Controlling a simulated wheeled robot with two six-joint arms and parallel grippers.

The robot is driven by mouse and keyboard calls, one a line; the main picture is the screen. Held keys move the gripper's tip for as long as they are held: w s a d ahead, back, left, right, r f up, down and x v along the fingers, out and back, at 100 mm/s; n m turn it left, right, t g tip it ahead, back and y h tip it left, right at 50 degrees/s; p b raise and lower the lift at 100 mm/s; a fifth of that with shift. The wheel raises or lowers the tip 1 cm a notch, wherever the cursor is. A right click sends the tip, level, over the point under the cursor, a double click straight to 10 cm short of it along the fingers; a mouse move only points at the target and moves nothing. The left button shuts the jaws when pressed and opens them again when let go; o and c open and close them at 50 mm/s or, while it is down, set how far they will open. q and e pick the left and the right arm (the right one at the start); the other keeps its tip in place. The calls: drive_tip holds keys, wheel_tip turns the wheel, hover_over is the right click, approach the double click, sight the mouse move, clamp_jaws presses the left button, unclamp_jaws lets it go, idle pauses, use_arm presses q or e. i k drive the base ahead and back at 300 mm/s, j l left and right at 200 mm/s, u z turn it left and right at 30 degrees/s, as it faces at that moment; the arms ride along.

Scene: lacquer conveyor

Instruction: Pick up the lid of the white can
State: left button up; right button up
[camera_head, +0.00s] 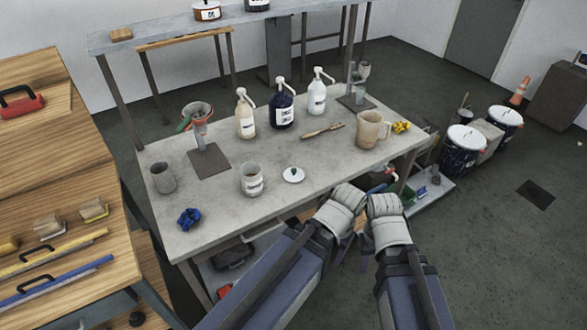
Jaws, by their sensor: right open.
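The white can (251,180) stands upright on the near part of the grey worktable (225,222), its front bearing a label. A small round white lid (292,174) with a dark green spot in its middle lies flat on the table, just right of the can and apart from it. My two arms reach in from the bottom, folded at the table's near edge. My right gripper (366,248) shows only in part between the arms, open and away from the lid. My left gripper is mostly hidden by its arm, so its jaws cannot be made out.
Behind the lid stand a cream bottle (246,118), a dark bottle (282,110) and a white pump bottle (317,98). A brush (322,131) and a beige mug (372,130) are at the right. A blue crumpled cloth (188,218) lies front left. Bare table surrounds the lid.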

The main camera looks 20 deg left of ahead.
sight(291, 174)
drive_tip(key=i+j+u, duration=0.25)
drive_tip(key=i, duration=0.2)
drive_tip(key=i+j+u, duration=0.2)
drive_tip(key=i, duration=0.25)
drive_tip(key=j, duration=0.05)
